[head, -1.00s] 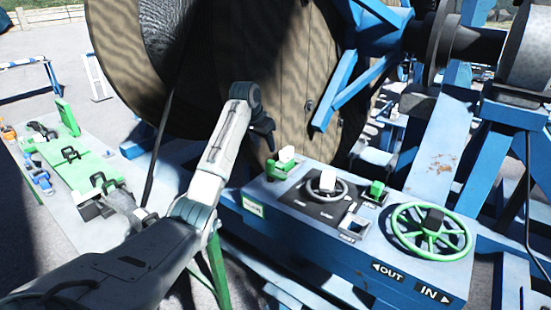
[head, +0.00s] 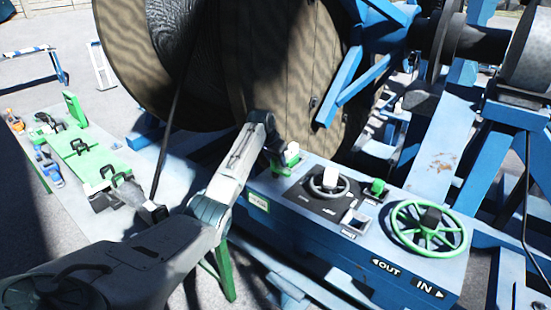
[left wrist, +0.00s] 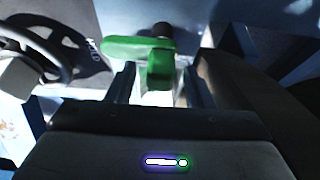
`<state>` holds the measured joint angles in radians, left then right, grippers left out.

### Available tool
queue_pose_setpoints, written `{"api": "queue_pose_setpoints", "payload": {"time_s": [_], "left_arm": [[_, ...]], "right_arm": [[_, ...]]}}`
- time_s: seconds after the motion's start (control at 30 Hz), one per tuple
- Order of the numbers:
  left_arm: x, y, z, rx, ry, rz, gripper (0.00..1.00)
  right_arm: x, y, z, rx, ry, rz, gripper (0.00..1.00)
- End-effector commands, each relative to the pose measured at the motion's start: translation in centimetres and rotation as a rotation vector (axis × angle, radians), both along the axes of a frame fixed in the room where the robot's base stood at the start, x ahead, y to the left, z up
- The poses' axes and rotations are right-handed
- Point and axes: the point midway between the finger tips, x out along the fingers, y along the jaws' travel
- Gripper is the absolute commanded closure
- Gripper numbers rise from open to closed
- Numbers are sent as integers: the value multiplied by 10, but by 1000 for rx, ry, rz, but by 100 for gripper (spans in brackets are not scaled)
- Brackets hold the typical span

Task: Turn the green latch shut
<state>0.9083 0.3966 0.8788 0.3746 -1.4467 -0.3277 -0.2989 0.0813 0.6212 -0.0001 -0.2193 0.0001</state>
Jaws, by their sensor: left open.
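In the left wrist view the latch (left wrist: 150,55) shows as a green handle with a lobe pointing down between my finger tips. A dark round knob stands behind it. My left gripper (head: 277,150) is open and right at the latch, with a finger on each side (left wrist: 160,80). I cannot tell whether either finger touches it. In the head view the gripper partly covers the latch. My right gripper is not in view.
The control box carries a grey handwheel (head: 328,182), a small green switch (head: 377,187) and a green handwheel (head: 428,229). A large wooden reel (head: 285,65) stands close behind. A side table (head: 185,180) with green clamps is at left. A dark cable hangs near my arm.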

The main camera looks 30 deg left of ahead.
Motion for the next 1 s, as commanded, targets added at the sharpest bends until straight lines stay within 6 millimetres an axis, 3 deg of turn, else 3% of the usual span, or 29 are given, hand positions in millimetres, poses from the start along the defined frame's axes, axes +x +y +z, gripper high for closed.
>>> {"api": "queue_pose_setpoints", "payload": {"time_s": [0.03, 0.23, 0.27, 0.67, 1.0], "left_arm": [[0, 0, 0, 0, 0, 0, 57], [0, 0, 0, 0, 0, 0, 96], [0, 0, 0, 0, 0, 0, 97], [0, 0, 0, 1, 0, 77, 97], [1, -1, 1, 0, -1, 344, 97]], "right_arm": [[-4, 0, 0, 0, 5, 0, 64], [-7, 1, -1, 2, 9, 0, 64], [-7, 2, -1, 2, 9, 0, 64], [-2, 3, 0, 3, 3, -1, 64], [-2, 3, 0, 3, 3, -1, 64]]}}
